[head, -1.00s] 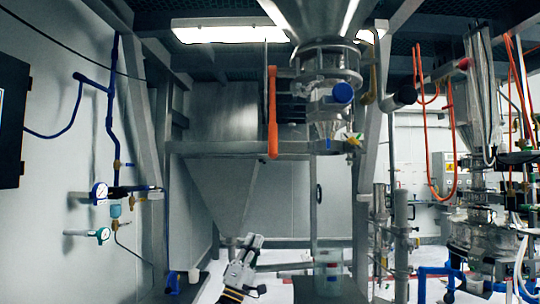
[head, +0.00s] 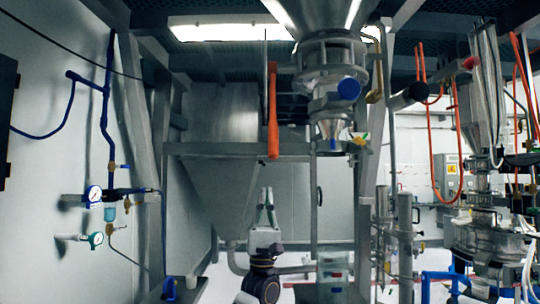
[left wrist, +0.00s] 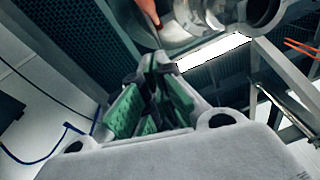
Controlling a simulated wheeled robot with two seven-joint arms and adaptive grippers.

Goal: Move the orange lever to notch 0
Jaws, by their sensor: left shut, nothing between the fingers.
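Notch marks cannot be made out. My right gripper is not in view.
A grey crossbar (head: 215,149) runs behind the lever's lower end. A grey upright frame post (head: 365,180) stands to the right. Gauges (head: 93,194) are on the left wall.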

